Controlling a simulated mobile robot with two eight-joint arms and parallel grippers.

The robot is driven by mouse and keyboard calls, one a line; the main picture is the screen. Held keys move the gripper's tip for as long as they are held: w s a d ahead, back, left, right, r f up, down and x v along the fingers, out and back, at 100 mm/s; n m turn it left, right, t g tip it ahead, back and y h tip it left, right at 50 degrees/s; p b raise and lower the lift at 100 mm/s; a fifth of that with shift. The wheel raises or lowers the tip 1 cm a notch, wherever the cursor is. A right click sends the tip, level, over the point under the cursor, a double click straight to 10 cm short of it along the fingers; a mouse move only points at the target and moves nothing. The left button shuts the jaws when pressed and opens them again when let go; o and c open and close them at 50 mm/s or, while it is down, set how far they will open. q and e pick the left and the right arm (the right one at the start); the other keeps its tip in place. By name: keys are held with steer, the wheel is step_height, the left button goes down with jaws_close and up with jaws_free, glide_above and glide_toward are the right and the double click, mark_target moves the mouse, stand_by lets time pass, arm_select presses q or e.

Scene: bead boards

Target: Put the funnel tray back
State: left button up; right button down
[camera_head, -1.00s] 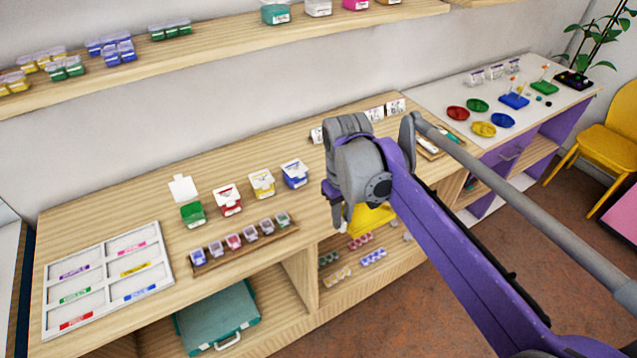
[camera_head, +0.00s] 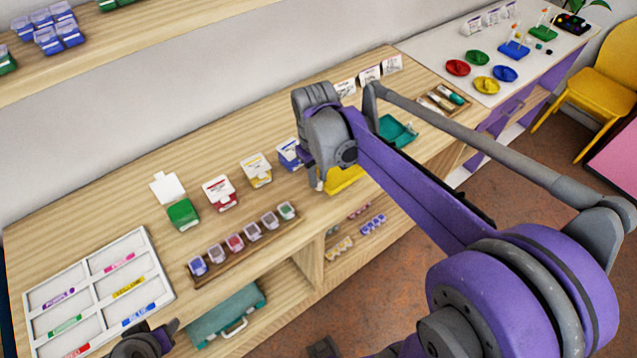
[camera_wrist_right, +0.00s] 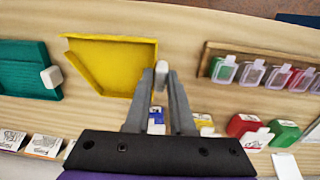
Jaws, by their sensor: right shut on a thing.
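The yellow funnel tray (camera_head: 343,181) is at the front edge of the wooden counter, partly hidden behind my right arm. The right wrist view shows its open, shallow inside (camera_wrist_right: 110,65). My right gripper (camera_head: 318,183) is shut on the tray's small pale knob, seen between the fingertips in the wrist view (camera_wrist_right: 160,76). I cannot tell whether the tray rests on the wood or hangs just above it. A teal tray (camera_head: 397,131) with a similar knob lies farther right on the counter. Part of my left gripper (camera_head: 168,330) shows at the bottom left, apart from the trays; its jaws are unclear.
Bead boxes (camera_head: 221,193) in several colours and a wooden rack (camera_head: 250,243) of small containers stand left of the yellow tray. A white sorting board (camera_head: 38,318) lies far left. White cards (camera_head: 369,75) stand behind. Bare wood lies between the cards and the boxes.

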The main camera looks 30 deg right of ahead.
steer(key=shift+f, duration=1.75)
steer(key=shift+w+f, duration=0.1)
steer(key=shift+f+b, duration=0.15)
steer(key=shift+b, duration=0.15)
steer(key=c, duration=0.8)
jaws_free()
steer(key=shift+o, duration=0.2)
steer(key=shift+r, duration=0.65)
steer(key=r, duration=0.5)
steer(key=r+p, duration=0.1)
steer(key=r, duration=0.5)
steer(key=shift+a, duration=0.2)
steer(key=s+a+f+m+t, duration=0.1)
steer(key=s+a+f+t, duration=0.4)
steer(key=s+f, duration=0.6)
steer(key=shift+s+a, duration=0.75)
steer(key=shift+a, duration=0.45)
